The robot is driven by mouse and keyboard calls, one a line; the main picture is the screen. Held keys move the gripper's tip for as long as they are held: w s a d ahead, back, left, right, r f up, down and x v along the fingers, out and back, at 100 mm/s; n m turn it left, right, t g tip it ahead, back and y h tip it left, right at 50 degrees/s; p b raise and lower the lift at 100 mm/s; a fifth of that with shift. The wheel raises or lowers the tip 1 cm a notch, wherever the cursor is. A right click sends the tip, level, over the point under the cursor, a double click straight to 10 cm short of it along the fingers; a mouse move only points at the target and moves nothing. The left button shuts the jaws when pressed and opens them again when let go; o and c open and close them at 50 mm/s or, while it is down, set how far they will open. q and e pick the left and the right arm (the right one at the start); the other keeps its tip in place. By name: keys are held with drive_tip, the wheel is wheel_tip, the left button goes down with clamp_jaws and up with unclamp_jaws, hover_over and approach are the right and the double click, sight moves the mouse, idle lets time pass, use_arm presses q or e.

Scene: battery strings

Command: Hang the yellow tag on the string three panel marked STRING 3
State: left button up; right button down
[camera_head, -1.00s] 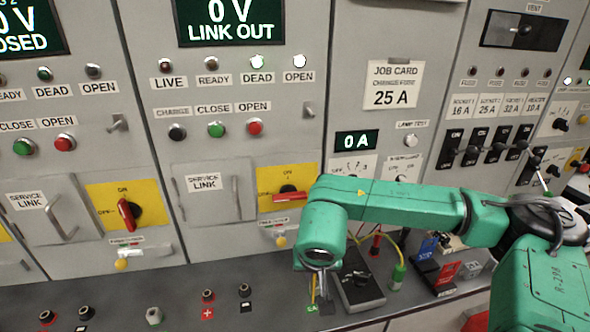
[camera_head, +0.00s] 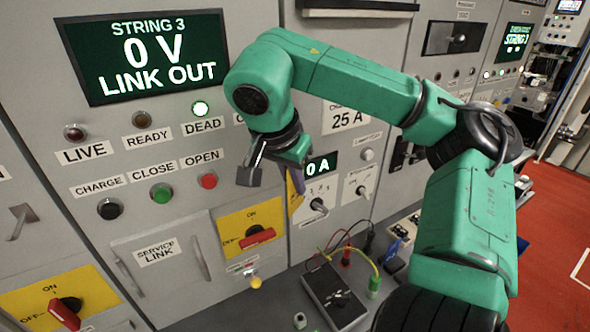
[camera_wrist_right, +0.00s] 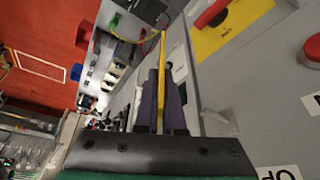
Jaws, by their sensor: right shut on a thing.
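The STRING 3 panel (camera_head: 105,120) fills the left of the head view, with a lit display (camera_head: 145,55) reading STRING 3, 0 V, LINK OUT. A grey hook (camera_head: 250,170) stands out from its right side, below the lamps. My right gripper (camera_head: 296,184) is just right of the hook, partly hidden by its own wrist. In the right wrist view its dark fingers (camera_wrist_right: 160,95) are shut on the yellow tag (camera_wrist_right: 163,60), seen as a thin edge-on strip. A grey piece, probably the hook, shows beside the fingers (camera_wrist_right: 220,122). The tag appears apart from it. My left gripper is out of view.
Below the hook are the red-handled switch (camera_head: 257,238) on a yellow plate and a yellow knob (camera_head: 256,282). A black meter box (camera_head: 333,295) with leads lies on the counter. A neighbouring panel's hook (camera_head: 22,216) is at far left. The red floor (camera_head: 555,215) is clear at right.

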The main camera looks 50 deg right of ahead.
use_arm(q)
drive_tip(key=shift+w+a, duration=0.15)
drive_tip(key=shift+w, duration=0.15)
use_arm(e)
drive_tip(key=w, duration=0.2)
drive_tip(key=w+d, duration=0.1)
drive_tip(key=w, duration=0.4)
drive_tip(key=shift+d+f, duration=0.15)
drive_tip(key=shift+f, duration=0.05)
idle(0.5)
